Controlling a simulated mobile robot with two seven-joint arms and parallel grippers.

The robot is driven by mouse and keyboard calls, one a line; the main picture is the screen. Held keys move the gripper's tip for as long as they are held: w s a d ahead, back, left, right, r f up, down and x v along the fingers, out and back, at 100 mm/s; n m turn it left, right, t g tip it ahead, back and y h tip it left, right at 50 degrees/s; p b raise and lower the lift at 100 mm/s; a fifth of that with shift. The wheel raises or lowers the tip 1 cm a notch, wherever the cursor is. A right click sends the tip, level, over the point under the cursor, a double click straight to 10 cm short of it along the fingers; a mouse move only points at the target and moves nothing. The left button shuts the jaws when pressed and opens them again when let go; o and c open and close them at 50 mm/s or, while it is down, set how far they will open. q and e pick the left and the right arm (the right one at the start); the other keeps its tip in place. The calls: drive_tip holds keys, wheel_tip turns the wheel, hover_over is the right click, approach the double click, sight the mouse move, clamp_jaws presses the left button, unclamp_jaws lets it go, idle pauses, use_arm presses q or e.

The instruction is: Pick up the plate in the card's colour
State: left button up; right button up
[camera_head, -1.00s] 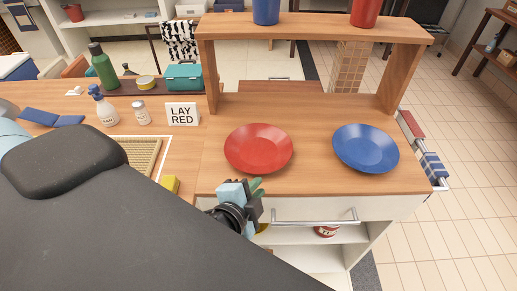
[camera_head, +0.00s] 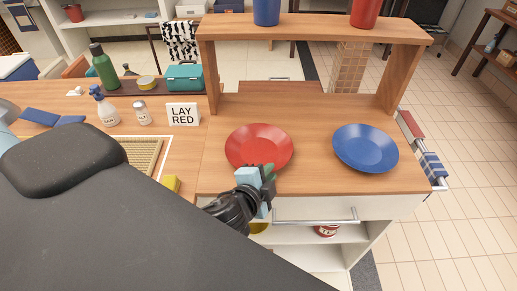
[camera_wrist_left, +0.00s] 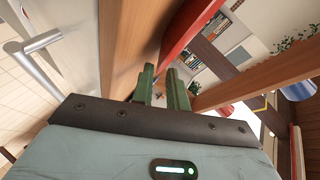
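The card (camera_head: 183,114) on the counter reads "LAY RED". The red plate (camera_head: 258,143) lies on the wooden top, left of the blue plate (camera_head: 365,148). My left gripper (camera_head: 266,177) is at the near edge of the red plate and overlaps it in the head view. In the left wrist view its two green fingers (camera_wrist_left: 162,88) stand a little apart, with the red plate's rim (camera_wrist_left: 188,28) just ahead of the gap. Whether they touch the rim is hard to tell. My right gripper is not in view.
A wooden shelf (camera_head: 310,28) bridges the back of the top, carrying a blue cup (camera_head: 266,11) and a red cup (camera_head: 365,12). A drawer handle (camera_head: 315,217) runs along the front.

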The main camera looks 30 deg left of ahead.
use_arm(q)
drive_tip(key=shift+x, duration=0.85)
clamp_jaws()
